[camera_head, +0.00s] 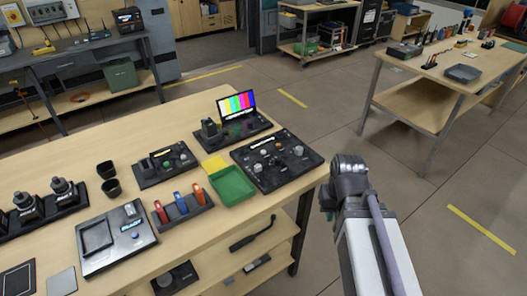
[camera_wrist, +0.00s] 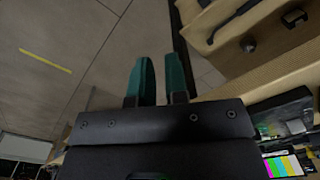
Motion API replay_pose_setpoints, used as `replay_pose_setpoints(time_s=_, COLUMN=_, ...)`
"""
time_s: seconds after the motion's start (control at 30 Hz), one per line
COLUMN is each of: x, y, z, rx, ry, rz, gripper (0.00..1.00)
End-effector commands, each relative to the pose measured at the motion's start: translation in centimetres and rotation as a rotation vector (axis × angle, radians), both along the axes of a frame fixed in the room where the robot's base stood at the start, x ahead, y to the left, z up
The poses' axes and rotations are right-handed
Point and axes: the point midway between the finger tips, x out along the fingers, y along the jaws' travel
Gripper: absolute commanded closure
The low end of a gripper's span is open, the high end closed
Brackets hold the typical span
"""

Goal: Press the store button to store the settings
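I cannot make out which control is the store button; the labels are too small to read. A black control panel with several knobs and buttons (camera_head: 277,160) lies at the table's right end. Behind it stands a unit with a colour-bar screen (camera_head: 237,104), which also shows at the lower right of the wrist view (camera_wrist: 285,165). A smaller black panel (camera_head: 165,165) lies to the left. My gripper (camera_wrist: 160,62) has two teal fingers with a narrow gap and nothing between them. It is off the table's right edge, apart from the panels, over the floor.
A green tray (camera_head: 232,186) sits in front of the knob panel. Another workbench (camera_head: 440,85) stands at the right, with open floor between.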

Motion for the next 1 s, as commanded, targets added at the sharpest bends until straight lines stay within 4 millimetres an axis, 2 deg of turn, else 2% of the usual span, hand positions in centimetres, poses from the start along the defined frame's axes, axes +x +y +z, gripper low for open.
replay_pose_setpoints(time_s=0.03, x=0.0, y=0.0, z=0.0, rx=0.0, ry=0.0, rz=0.0, gripper=0.91)
replay_pose_setpoints(time_s=0.13, x=0.0, y=0.0, z=0.0, rx=0.0, ry=0.0, rz=0.0, gripper=1.0)
replay_pose_setpoints(time_s=1.0, x=0.0, y=0.0, z=0.0, rx=0.0, ry=0.0, rz=0.0, gripper=1.0)
